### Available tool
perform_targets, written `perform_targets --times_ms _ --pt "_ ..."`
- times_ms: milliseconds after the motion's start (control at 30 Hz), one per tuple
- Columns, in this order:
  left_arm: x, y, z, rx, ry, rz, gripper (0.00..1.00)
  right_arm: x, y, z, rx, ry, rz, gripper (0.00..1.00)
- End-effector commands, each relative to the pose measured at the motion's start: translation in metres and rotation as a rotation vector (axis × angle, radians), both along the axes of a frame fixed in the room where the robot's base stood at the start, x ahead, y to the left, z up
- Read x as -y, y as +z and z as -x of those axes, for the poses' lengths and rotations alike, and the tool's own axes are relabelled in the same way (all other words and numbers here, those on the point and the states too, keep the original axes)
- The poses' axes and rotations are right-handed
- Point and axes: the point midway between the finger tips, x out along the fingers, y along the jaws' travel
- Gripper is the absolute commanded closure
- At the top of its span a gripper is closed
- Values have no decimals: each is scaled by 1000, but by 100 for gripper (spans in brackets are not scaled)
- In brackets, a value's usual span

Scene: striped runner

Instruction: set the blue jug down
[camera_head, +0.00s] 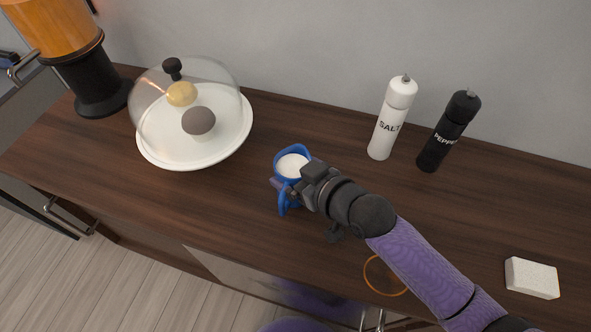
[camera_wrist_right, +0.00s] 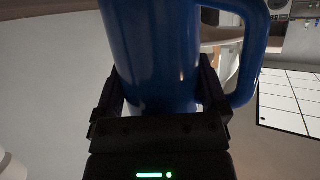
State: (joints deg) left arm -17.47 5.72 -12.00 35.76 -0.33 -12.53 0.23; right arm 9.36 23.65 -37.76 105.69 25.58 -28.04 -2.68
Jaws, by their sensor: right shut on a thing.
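The blue jug (camera_head: 292,165) has white contents or a white inside and is over the middle of the dark wooden counter, upright. My right gripper (camera_head: 287,187) is shut on its body from the right. In the right wrist view the blue jug (camera_wrist_right: 150,50) stands between the two fingers of the gripper (camera_wrist_right: 160,100), with its handle on the right. Whether the jug's base touches the counter is hidden. My left gripper is not in view.
A glass-domed cake stand (camera_head: 160,158) is left of the jug. A salt mill (camera_head: 392,115) and a pepper mill (camera_head: 447,130) stand behind right. An orange ring (camera_head: 369,275) lies near the front edge, and a white block (camera_head: 532,278) is at right. Counter around the jug is clear.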

Motion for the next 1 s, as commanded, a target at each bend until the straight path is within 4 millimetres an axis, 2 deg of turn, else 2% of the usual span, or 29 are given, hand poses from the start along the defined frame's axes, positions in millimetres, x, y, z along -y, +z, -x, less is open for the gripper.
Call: perform_targets --times_ms 367,800,1000 --pt "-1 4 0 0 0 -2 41 2 5 2 -1 0 2 0" --pt "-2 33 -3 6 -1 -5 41 61 42 67 -3 1 4 0" --pt "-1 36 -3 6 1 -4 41 74 49 82 -2 1 1 0"
